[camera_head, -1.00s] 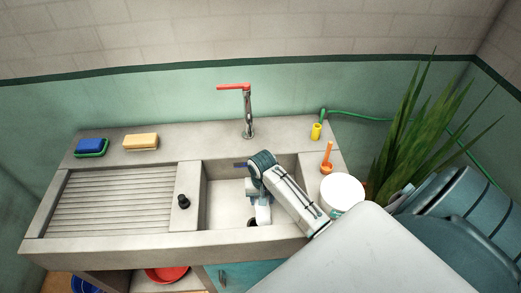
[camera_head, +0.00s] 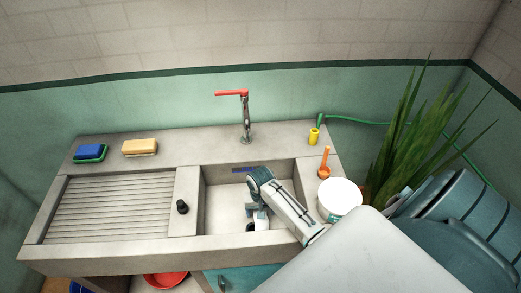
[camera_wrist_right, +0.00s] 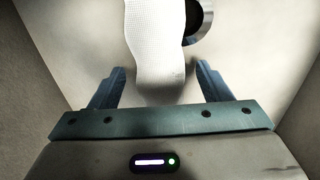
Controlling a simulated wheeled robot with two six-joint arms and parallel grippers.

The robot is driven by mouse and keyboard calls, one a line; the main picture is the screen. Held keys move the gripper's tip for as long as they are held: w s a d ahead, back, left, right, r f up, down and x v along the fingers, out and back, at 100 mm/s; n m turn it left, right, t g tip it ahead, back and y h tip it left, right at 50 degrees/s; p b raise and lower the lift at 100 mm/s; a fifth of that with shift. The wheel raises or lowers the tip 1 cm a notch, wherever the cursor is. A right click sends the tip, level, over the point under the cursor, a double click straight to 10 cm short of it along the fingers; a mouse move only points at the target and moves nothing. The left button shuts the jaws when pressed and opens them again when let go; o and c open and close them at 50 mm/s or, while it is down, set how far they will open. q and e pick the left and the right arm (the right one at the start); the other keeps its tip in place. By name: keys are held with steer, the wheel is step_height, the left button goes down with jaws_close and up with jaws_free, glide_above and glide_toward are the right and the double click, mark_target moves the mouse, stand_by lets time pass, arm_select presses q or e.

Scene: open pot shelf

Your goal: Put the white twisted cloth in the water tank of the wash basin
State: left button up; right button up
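The white twisted cloth (camera_wrist_right: 158,45) has a fine textured weave and lies beside the dark round drain in the wrist view. In the head view a small white part of it (camera_head: 261,224) shows in the sink basin (camera_head: 222,208), mostly hidden by my gripper. My right gripper (camera_wrist_right: 164,80) reaches down into the basin with its fingers open. The cloth's near end shows between the fingers, with a gap on each side. In the head view my right gripper (camera_head: 256,211) is small and partly covered by its arm. My left gripper is out of view.
A red-handled faucet (camera_head: 245,118) stands behind the basin. A ribbed drainboard (camera_head: 112,209) with a black knob (camera_head: 182,207) beside it lies left. A white bucket (camera_head: 340,198), orange tool (camera_head: 324,163) and yellow item (camera_head: 314,136) are right. Sponges (camera_head: 140,147) sit at the back left.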

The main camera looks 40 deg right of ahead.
step_height(320, 180, up, 12)
steer(key=b, duration=0.1)
steer(key=shift+r+b, duration=0.15)
steer(key=shift+b, duration=0.15)
stand_by(0.7)
